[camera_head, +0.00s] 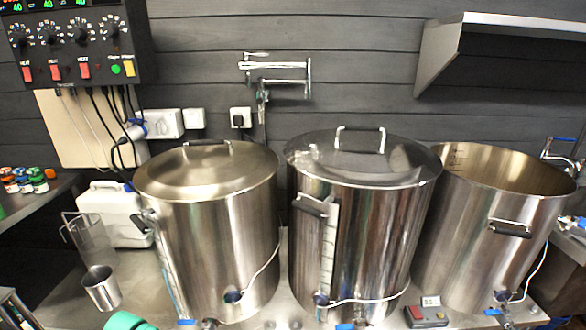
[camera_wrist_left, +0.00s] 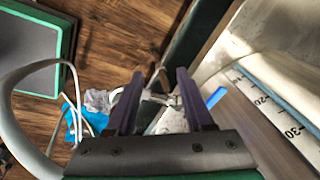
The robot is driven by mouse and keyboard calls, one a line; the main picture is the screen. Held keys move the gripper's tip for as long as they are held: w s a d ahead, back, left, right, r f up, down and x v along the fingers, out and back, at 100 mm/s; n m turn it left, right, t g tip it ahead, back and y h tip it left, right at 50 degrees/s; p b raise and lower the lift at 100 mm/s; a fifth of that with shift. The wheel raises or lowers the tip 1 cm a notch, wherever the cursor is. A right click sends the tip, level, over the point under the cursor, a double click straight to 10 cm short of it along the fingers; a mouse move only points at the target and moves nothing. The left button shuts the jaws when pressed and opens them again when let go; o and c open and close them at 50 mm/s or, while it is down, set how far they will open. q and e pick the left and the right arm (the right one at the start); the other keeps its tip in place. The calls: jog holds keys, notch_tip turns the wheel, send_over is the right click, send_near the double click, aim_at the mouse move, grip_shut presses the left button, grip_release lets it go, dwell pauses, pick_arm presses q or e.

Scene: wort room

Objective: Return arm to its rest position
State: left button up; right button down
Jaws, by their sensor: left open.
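My left gripper (camera_wrist_left: 159,76) shows in the left wrist view with its two dark fingers apart and nothing between them. It is beside a steel kettle (camera_wrist_left: 262,45), whose scale strip with the marks 20 and 30 runs down the right side. A blue valve handle (camera_wrist_left: 216,97) is just right of the fingers. In the head view only a teal-green piece, probably part of my left arm, shows at the bottom edge; the left fingers are not visible there. My right gripper is in neither view.
The left lidded kettle (camera_head: 210,230), middle lidded kettle (camera_head: 385,235) and right open kettle (camera_head: 465,240) stand side by side on the bench. A steel cup (camera_head: 102,290), clear jug (camera_head: 88,240) and white canister (camera_head: 115,212) stand at left. A wooden floor (camera_wrist_left: 120,35) lies below the gripper.

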pick_arm(q)
jog(key=s+d+f+n, duration=0.2)
jog(key=s+f+n, duration=0.2)
jog(key=s+f, duration=0.7)
jog(key=s+d+f+n, duration=0.2)
jog(key=s+f+n, duration=0.1)
jog(key=s+f, duration=0.8)
jog(key=s+d+f+n, duration=0.1)
jog(key=s+d+f, duration=0.1)
jog(key=s, duration=0.5)
jog(key=s+d+f+n+g, duration=0.1)
jog(key=s+d, duration=0.2)
jog(key=s, duration=0.4)
jog(key=shift+d+f, duration=0.35)
